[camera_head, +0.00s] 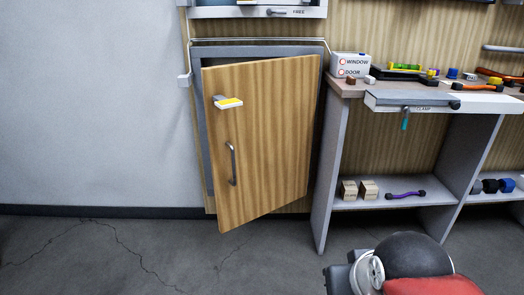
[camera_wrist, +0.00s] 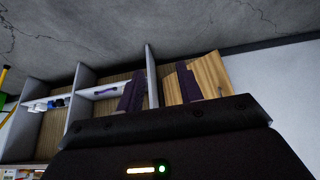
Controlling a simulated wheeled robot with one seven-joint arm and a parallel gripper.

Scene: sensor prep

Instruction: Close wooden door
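The wooden door (camera_head: 265,150) stands ajar in the head view. Its right edge is at the frame, and its left edge, with a dark bar handle (camera_head: 231,163), is swung out toward me. A small white and yellow piece (camera_head: 228,102) sits on its upper left. Part of the grey door frame (camera_head: 207,170) shows behind it. In the wrist view, which is upside down, the wooden door (camera_wrist: 210,76) shows beyond my gripper (camera_wrist: 160,85). The two dark fingers are apart with nothing between them. My gripper is away from the door; its fingers are not visible in the head view.
A workbench (camera_head: 335,165) with shelves stands right of the door. A white box marked WINDOW and DOOR (camera_head: 350,65) and several tools lie on top. My arm is at the lower right. The floor (camera_head: 150,250) before the door is clear.

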